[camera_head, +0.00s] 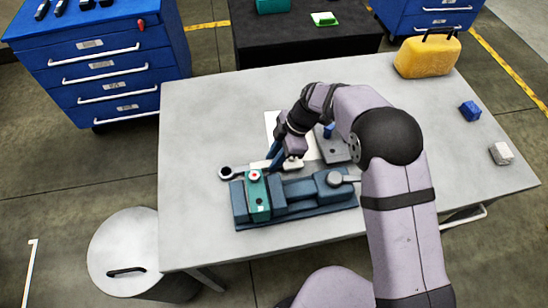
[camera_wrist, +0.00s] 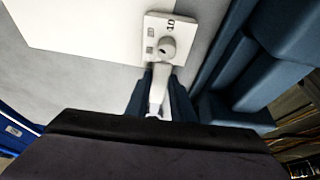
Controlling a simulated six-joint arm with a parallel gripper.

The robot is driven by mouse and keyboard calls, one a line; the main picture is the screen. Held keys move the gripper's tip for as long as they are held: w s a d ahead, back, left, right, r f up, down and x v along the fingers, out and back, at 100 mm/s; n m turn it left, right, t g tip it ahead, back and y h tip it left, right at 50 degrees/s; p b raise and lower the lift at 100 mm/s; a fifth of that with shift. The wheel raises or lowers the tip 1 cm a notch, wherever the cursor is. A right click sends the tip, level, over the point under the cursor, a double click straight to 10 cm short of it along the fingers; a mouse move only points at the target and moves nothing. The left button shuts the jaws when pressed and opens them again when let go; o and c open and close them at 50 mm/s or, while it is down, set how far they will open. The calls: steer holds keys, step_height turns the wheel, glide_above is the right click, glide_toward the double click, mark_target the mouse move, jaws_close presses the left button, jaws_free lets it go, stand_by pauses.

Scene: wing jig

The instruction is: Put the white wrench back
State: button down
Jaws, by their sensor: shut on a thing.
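The white wrench (camera_wrist: 158,92) is between the dark blue fingers of my gripper (camera_wrist: 160,97) in the wrist view, and the gripper is shut on it. Beyond the fingertips, the wrench's far end meets or overlaps a rounded knob on a pale block marked 10 (camera_wrist: 158,24); I cannot tell whether they touch. In the head view my gripper (camera_head: 275,158) points down just behind the blue vise-like jig (camera_head: 300,192). The pale block (camera_head: 293,163) shows beside the fingers there. The wrench is mostly hidden by the gripper in that view.
A green block (camera_head: 258,196) with a red button sits on the jig's left part. A grey plate (camera_head: 335,152) lies behind the jig, near a white sheet (camera_head: 272,122). A yellow case (camera_head: 427,57), blue cube (camera_head: 470,111) and whitish cube (camera_head: 501,153) stand on the right. The table's left is clear.

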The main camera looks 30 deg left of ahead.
steer(key=c, duration=1.5)
jaws_free()
steer(key=shift+o, duration=0.2)
steer(key=shift+b+v, duration=1.1)
steer(key=shift+v, duration=2.6)
